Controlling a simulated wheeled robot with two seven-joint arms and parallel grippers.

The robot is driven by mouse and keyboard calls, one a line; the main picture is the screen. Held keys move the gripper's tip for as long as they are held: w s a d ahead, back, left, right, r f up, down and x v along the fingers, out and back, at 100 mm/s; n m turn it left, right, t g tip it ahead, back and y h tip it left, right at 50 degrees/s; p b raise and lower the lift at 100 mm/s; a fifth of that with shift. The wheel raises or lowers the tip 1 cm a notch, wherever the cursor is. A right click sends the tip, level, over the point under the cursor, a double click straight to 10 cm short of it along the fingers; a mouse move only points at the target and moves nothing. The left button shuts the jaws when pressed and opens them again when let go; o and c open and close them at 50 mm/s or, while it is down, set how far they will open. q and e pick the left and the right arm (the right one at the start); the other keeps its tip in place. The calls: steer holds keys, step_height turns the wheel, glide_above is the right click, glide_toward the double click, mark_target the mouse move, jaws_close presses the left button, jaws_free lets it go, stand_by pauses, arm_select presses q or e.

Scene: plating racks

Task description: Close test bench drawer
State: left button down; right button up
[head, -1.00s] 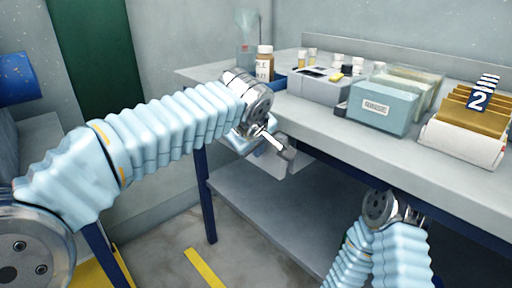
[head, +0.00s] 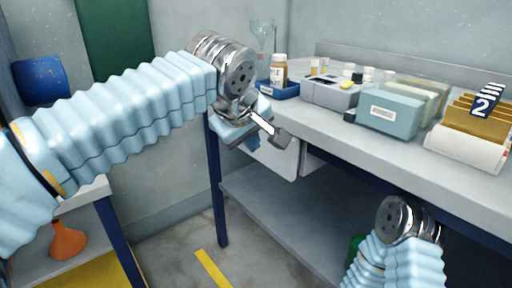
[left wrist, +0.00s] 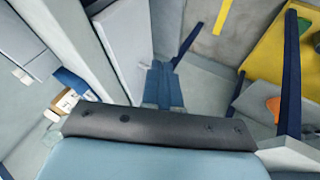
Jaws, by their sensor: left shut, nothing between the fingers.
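The test bench (head: 350,150) has a pale drawer (head: 284,160) under its left end in the head view. Its front panel stands out from the panel behind it, so it looks partly open; my left arm hides part of it. My left gripper (head: 279,136) is in front of the drawer's upper part, shut and empty. I cannot tell whether it touches the panel. In the left wrist view the blue fingers (left wrist: 163,84) lie together beside a pale panel (left wrist: 124,45), likely the drawer front. My right wrist shows low at the right, its fingers hidden.
A blue bench leg (head: 217,190) stands below. An orange funnel (head: 68,240) is on the left.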

arm_select(q)
steer(key=s+d+f+g+h+b, duration=0.1)
steer(key=s+f+g+h+b, duration=0.15)
steer(key=f, duration=0.25)
steer(key=n+t+h+b, duration=0.6)
steer(key=n+h+b, duration=0.3)
steer(key=n, duration=1)
glide_toward(276, 153)
steer(key=shift+h, duration=0.35)
steer(key=x, duration=0.5)
steer(key=shift+w+d+f, duration=0.3)
steer(key=shift+f, duration=0.1)
steer(key=shift+w+d, duration=0.35)
steer(key=shift+d, duration=0.05)
